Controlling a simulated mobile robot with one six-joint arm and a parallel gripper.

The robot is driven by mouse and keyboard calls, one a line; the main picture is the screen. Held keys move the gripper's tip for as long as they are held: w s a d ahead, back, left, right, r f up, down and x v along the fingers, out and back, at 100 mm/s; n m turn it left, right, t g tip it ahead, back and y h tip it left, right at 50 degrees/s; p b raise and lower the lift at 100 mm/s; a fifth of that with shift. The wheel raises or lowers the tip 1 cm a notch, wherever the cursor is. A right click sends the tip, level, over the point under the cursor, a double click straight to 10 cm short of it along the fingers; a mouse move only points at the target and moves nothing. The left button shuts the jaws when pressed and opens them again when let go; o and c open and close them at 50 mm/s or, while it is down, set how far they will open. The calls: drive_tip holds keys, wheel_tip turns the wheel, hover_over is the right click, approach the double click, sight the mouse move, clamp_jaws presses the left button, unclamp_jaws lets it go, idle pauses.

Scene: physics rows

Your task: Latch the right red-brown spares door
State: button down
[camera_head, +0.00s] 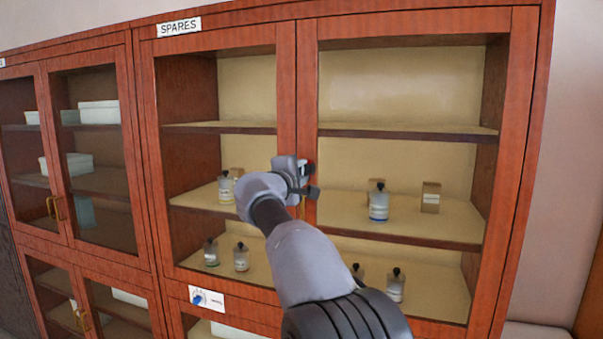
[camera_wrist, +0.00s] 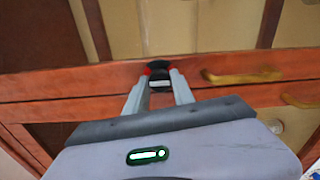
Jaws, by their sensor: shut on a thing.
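The right red-brown spares door (camera_head: 525,150) has a glazed front and looks flush with the left spares door (camera_head: 147,150); any small gap at the seam is hidden by my arm. My gripper (camera_head: 306,178) is at the middle stiles, at about mid height. In the wrist view my gripper (camera_wrist: 158,88) has its two fingers closed on a small dark latch knob (camera_wrist: 158,66) with red on its sides. A brass handle (camera_wrist: 240,77) is beside the knob on the same stile. A second brass handle (camera_wrist: 300,100) is on the neighbouring stile. My arm hides the handles in the head view.
A SPARES sign (camera_head: 179,27) is above the left door. Shelves behind the glass hold several bottles (camera_head: 379,205) and small boxes (camera_head: 430,197). Another glazed cabinet (camera_head: 85,160) adjoins on the left. A small sign with a blue mark (camera_head: 206,298) is below.

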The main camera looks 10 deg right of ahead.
drive_tip(key=c, duration=1.1)
unclamp_jaws()
drive_tip(key=shift+s+a+f+b, duration=0.1)
drive_tip(key=shift+s+a+b, duration=0.2)
drive_tip(key=shift+s+b, duration=0.1)
drive_tip(key=b+v, duration=0.2)
drive_tip(key=v, duration=1.4)
drive_tip(key=shift+s, duration=0.25)
